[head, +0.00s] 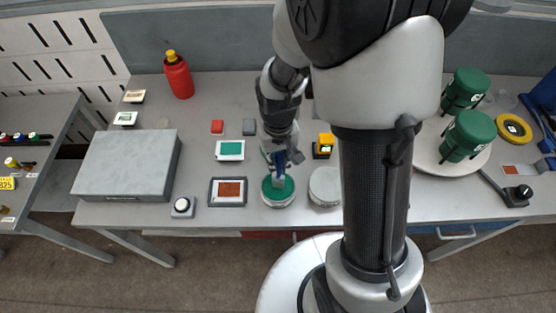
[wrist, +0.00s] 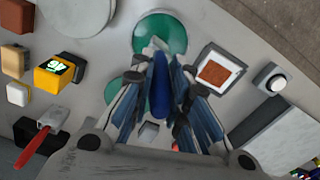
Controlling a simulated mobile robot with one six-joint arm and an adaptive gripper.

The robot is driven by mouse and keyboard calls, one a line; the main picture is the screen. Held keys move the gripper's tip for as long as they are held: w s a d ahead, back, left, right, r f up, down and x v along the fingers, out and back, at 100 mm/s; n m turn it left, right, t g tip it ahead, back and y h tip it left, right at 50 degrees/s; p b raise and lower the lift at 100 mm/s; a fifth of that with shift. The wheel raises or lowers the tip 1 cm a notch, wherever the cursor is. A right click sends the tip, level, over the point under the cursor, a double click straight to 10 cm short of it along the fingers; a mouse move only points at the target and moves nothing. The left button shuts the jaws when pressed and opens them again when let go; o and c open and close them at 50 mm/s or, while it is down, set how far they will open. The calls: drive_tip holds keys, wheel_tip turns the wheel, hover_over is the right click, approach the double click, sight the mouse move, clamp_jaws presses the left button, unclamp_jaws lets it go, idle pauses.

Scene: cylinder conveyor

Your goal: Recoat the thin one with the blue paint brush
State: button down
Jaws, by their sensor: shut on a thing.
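My gripper (head: 280,160) is shut on the blue paint brush (head: 279,157), whose blue handle also shows between the fingers in the wrist view (wrist: 160,88). The brush points down over the round pot with a green top (head: 271,193), seen also in the wrist view (wrist: 174,32). The brush's lower end overlaps the green surface; I cannot tell whether it touches. Two green cylinders (head: 468,135) stand on a pale round turntable (head: 425,160) at the right. My arm hides part of that turntable, and I cannot tell which cylinder is the thin one.
A grey round lid or pot (head: 325,187) stands right of the green one. A framed brown-red square (head: 229,192), a white button (head: 182,206) and a grey box (head: 128,165) lie left. A yellow device (head: 324,143) and a red bottle (head: 178,77) stand farther back.

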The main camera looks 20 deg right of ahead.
sight(278, 153)
drive_tip(key=shift+r+p, duration=2.4)
drive_tip(key=shift+r, duration=0.9)
drive_tip(key=shift+f, duration=0.1)
